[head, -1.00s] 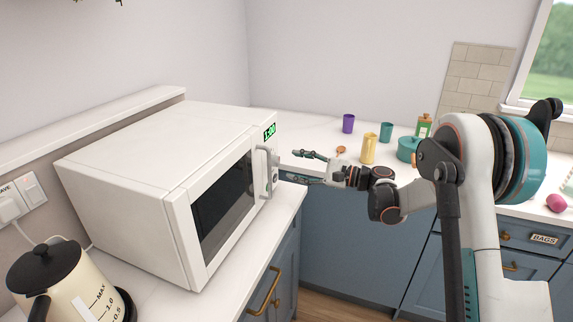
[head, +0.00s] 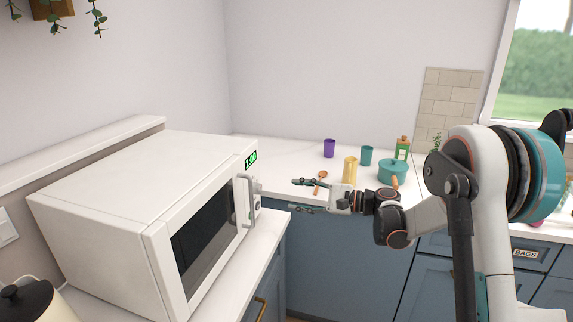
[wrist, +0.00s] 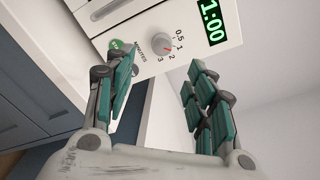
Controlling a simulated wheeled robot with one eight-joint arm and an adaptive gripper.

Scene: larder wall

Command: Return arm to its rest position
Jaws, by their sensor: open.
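My gripper (head: 300,196) is open and empty, its fingers spread and pointing left toward the microwave's front right edge, with a gap between them and the handle in the head view. My arm reaches in from the right, with the elbow raised. In the wrist view my gripper (wrist: 160,90) has its two teal fingers apart, with nothing between them. The white microwave (head: 120,190) stands on the left counter, its door shut and its display reading 1:00. The wrist view shows the microwave's control panel (wrist: 130,35) with a minutes dial beyond the fingers.
Behind my gripper on the back counter stand a yellow cup (head: 349,172), a purple cup (head: 329,148), a teal cup (head: 366,156), a teal pot (head: 391,173) and a green bottle (head: 402,149). A wooden spoon (head: 321,178) lies there. A kettle (head: 28,302) is at lower left.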

